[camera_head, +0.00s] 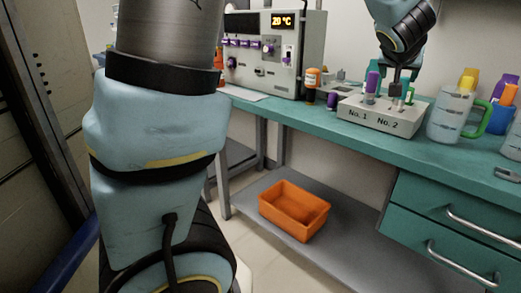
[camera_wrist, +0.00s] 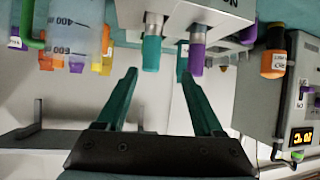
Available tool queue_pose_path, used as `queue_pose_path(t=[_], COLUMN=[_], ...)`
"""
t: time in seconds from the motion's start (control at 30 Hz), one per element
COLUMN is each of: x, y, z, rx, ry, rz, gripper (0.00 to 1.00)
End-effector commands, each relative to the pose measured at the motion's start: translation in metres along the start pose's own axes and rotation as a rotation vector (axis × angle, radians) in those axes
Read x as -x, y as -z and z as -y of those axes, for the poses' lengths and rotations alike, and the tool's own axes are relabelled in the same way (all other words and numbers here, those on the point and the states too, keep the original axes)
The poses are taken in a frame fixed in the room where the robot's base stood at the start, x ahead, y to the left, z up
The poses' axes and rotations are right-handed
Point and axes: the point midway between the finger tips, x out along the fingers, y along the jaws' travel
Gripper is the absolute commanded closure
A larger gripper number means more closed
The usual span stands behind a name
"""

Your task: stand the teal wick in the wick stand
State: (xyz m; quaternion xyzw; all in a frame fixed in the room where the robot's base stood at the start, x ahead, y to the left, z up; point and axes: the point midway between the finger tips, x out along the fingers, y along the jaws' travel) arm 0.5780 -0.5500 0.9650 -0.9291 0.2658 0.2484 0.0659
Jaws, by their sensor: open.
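The white wick stand (camera_head: 380,117), marked No. 1 and No. 2, is on the teal bench; its underside-up image fills the top of the wrist view (camera_wrist: 215,15). The teal wick (camera_wrist: 151,53) appears upright in the stand on the No. 2 side, pale shaft toward the stand. I cannot tell how deep it sits. A purple-topped piece (camera_head: 371,82) stands on the No. 1 side and shows in the wrist view (camera_wrist: 197,58). My gripper (camera_head: 396,88) is above the stand. In the wrist view its open fingers (camera_wrist: 158,60) appear either side of the teal wick, with no clear contact.
A measuring jug (camera_head: 449,112) with a green handle stands close right of the stand. An orange-capped bottle (camera_head: 312,86) and grey machine (camera_head: 275,55) stand left. An orange bin (camera_head: 294,210) is on the shelf below. The bench front (camera_head: 290,112) is mostly clear.

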Motion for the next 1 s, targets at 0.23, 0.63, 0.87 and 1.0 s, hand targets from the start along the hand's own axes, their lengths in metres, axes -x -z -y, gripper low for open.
queue_pose_path(t=[0.23, 0.63, 0.87, 1.0], x=[0.007, 0.134, 0.168, 0.168], y=[-0.087, -0.288, -0.321, -0.322], z=[0.118, 0.254, 0.268, 0.268], rx=[0.089, 0.341, 0.388, 0.388], ry=[0.021, 0.210, 0.270, 0.271], rz=[0.221, 0.787, 0.895, 0.896], gripper=[0.31, 0.31, 0.31, 0.31])
